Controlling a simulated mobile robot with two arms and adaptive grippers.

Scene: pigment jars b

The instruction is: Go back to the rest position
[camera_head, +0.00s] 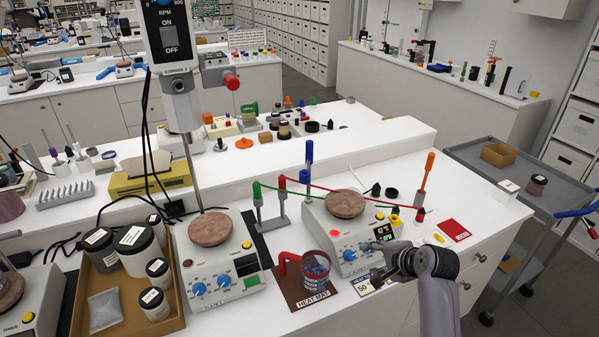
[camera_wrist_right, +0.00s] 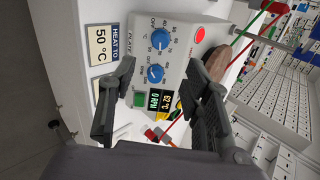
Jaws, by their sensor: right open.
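My right gripper (camera_head: 383,266) is at the front of the right hot plate (camera_head: 352,238), close to its blue knobs and small display. In the right wrist view my gripper (camera_wrist_right: 160,88) is open, with its two dark fingers spread and nothing between them. The hot plate's control panel (camera_wrist_right: 160,62) shows beyond the fingers, with two blue knobs, a green button and a lit display. Whether a finger touches the panel I cannot tell. My left gripper is not in view.
A red-handled beaker (camera_head: 316,268) stands on a brown heat mat (camera_head: 307,298) left of my gripper. A "HEAT TO 50 °C" card (camera_wrist_right: 103,44) lies before the hot plate. A left hot plate (camera_head: 220,270) and a box of jars (camera_head: 97,309) stand further left. A grey cart (camera_head: 480,160) is right.

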